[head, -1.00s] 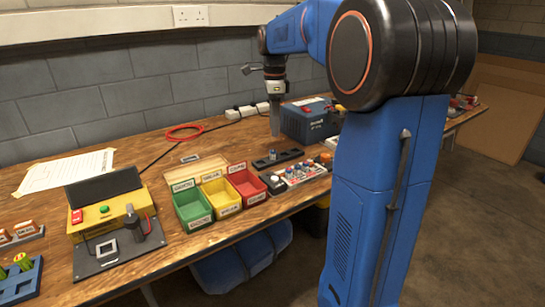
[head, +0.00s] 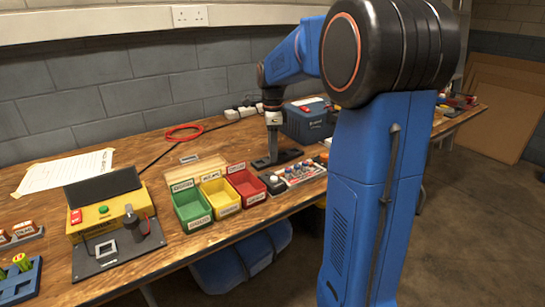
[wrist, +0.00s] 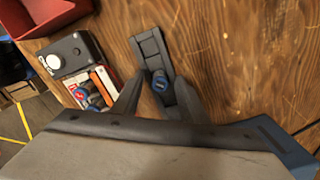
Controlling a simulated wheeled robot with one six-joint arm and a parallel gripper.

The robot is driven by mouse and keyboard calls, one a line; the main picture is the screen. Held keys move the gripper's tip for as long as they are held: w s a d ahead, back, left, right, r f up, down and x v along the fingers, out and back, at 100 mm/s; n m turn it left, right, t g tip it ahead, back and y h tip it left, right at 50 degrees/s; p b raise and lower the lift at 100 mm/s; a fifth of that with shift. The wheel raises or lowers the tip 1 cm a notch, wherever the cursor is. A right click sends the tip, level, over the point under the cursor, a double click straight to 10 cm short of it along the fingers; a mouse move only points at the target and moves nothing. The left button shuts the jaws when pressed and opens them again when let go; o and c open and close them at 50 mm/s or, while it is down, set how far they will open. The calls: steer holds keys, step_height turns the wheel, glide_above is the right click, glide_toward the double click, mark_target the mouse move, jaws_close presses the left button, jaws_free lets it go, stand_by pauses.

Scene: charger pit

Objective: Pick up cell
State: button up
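My gripper (wrist: 158,93) is open, with one finger on each side of the cell and gaps still showing. In the head view my gripper (head: 272,160) points straight down at the holder (head: 290,155), low over its left part, and hides the cell.
Green, yellow and red bins (head: 247,187) stand left of the holder. A small black box with a white button (wrist: 72,54) and a tray of small cells (head: 303,173) lie on the holder's front side. A blue-grey box (head: 307,122) stands behind. Bare wood lies right in the wrist view.

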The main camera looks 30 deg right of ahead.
jaws_close()
